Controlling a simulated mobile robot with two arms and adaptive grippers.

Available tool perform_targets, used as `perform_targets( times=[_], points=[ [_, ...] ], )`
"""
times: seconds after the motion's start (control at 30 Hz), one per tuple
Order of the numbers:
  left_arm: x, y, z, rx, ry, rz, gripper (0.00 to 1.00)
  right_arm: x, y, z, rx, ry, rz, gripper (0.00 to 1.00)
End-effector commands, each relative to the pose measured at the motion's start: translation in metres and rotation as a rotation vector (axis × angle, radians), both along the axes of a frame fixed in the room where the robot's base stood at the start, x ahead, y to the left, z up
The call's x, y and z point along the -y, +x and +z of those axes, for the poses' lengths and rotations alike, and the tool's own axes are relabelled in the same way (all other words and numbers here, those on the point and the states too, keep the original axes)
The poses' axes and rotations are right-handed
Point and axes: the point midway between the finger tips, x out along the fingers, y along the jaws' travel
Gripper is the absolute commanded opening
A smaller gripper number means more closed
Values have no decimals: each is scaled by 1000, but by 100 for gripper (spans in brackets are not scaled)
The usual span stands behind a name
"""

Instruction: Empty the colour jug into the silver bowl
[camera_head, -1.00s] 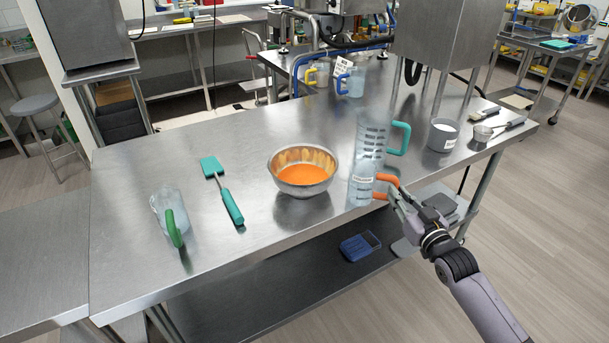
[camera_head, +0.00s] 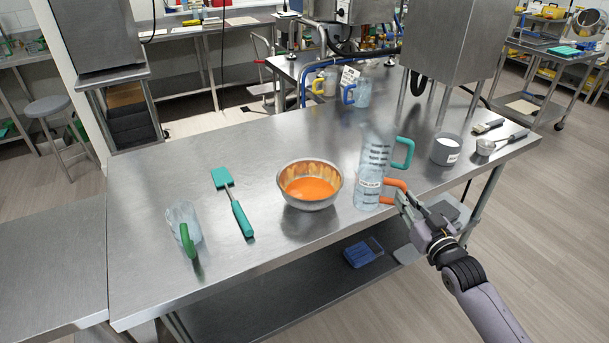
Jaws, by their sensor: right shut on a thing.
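The silver bowl (camera_head: 309,203) stands on the steel table with orange liquid in it and orange smears on its inner wall. Just right of it is a clear, labelled jug (camera_head: 367,200) with an orange handle (camera_head: 394,186), apparently the colour jug. It is upright, and I cannot tell whether its base touches the table. My right gripper (camera_head: 405,198) is shut on the orange handle. The label is too small to read surely, and the jug's contents are unclear. A taller clear jug with a teal handle (camera_head: 404,152) overlaps it from behind. My left gripper is not in view.
A white tub (camera_head: 446,150) and a metal scoop (camera_head: 486,147) are at the right. More jugs (camera_head: 357,92) stand behind. The table's front edge is close to the jug.

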Motion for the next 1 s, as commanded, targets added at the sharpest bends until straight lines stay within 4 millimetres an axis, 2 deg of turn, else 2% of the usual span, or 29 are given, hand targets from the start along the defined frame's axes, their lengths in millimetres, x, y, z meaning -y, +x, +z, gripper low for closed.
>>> perform_targets(
  times=[0.03,0.5,1.0],
  points=[
    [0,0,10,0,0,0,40,0,-7,4,-2,2,-1,0],
    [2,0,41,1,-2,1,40,-2,-59,3,1,1,0,0],
    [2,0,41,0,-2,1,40,-2,-63,1,2,0,-1,0]
  ],
)
